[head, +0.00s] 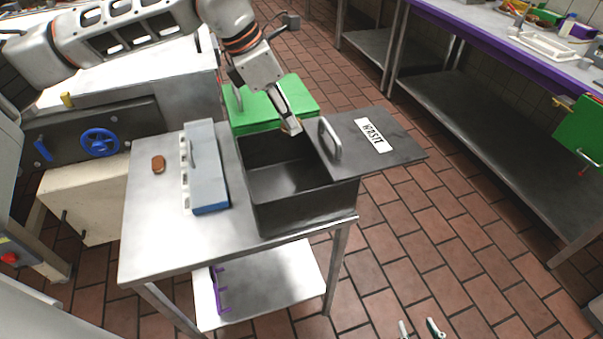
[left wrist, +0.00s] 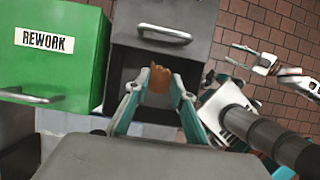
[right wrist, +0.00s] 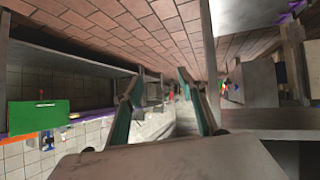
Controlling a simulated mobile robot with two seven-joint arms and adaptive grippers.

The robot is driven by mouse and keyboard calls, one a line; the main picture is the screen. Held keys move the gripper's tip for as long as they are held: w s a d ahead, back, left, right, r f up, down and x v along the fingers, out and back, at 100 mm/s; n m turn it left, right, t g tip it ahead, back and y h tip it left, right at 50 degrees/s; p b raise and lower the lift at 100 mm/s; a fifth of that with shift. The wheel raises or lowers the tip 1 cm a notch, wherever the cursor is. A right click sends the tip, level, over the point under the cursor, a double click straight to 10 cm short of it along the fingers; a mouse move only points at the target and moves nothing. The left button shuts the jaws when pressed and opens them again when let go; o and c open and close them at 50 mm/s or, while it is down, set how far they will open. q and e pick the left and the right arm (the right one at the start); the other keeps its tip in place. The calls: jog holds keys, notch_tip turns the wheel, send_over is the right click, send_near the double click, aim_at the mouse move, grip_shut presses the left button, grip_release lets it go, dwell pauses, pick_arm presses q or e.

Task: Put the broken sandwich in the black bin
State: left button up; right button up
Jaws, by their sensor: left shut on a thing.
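My left gripper (head: 291,124) is above the back right part of the black bin (head: 305,207). The bin is open at the top and its visible inside looks empty. In the left wrist view my left gripper (left wrist: 160,84) is shut on a brown sandwich (left wrist: 159,78) with an uneven edge, held between its fingertips. In the head view the held piece is mostly hidden by the fingers. The lid (head: 395,143), labelled as waste, sits off to the bin's right side. My right gripper (head: 421,328) is open and empty at the bottom, over the floor.
Another brown sandwich (head: 158,164) lies on the steel table (head: 150,228) at left. A blue-grey box (head: 208,170) stands between it and the bin. A green rework bin (head: 290,90) with a closed lid is behind. A long steel bench (head: 480,120) is at right.

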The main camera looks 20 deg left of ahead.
pick_arm(q)
jog(key=shift+w+f, duration=0.25)
jog(key=shift+w, duration=0.05)
send_over(296, 190)
jog(key=s+a, duration=0.1)
notch_tip(296, 190, down, 6)
jog(key=f, duration=0.1)
notch_tip(296, 190, down, 8)
jog(key=shift+w+f, duration=0.1)
jog(key=shift+f, duration=0.15)
notch_tip(296, 190, down, 3)
jog(key=shift+f, duration=0.5)
pick_arm(e)
jog(key=shift+s+f, duration=0.55)
jog(key=shift+f, duration=0.2)
pick_arm(q)
jog(key=shift+f, duration=0.1)
pick_arm(e)
jog(key=shift+f, duration=0.1)
pick_arm(q)
jog(key=o, duration=0.7)
